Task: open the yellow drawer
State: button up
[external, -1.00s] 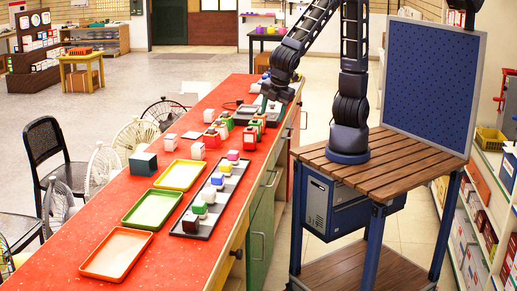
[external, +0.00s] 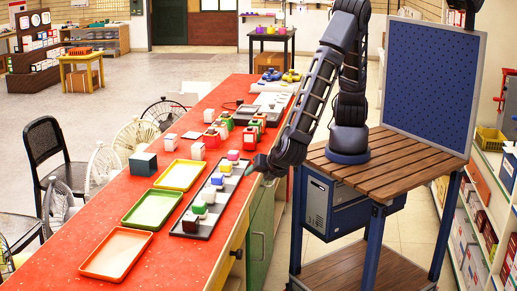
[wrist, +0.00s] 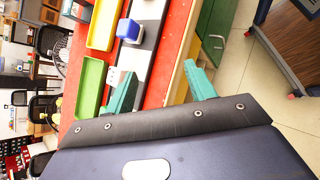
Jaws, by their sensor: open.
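The yellow drawer (external: 231,242) is a pale yellow front in the counter's side, just under the red top, with a dark round knob (external: 238,254). It looks shut. A pale yellow strip of the counter front also shows in the wrist view (wrist: 179,88), between the fingers. My gripper (external: 254,168) hangs at the counter's right edge, beyond the drawer's knob and above it. In the wrist view, its two teal fingers (wrist: 160,86) are spread apart with nothing gripped. The knob is not visible there.
The red counter (external: 120,220) holds a black tray (external: 190,229) of coloured blocks close to my gripper, plus yellow, green and orange trays. A green cabinet door (external: 261,225) with a handle is below. Open floor lies between the counter and my wooden stand.

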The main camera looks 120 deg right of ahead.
jog(key=w+a+f+n+t+h, duration=0.35)
jog(key=a+f+n, duration=0.3)
jog(key=f, duration=0.55)
jog(key=n+t, duration=0.8)
jog(key=t, duration=0.1)
send_near(240, 254)
jog(key=shift+g+y, duration=0.25)
jog(key=shift+y, duration=0.1)
jog(key=x, duration=0.7)
jog(key=s+d+x, duration=0.1)
jog(key=x, duration=0.2)
jog(key=shift+w+d, duration=0.1)
jog(key=shift+w, duration=0.1)
grip_shut()
jog(key=shift+s, duration=0.1)
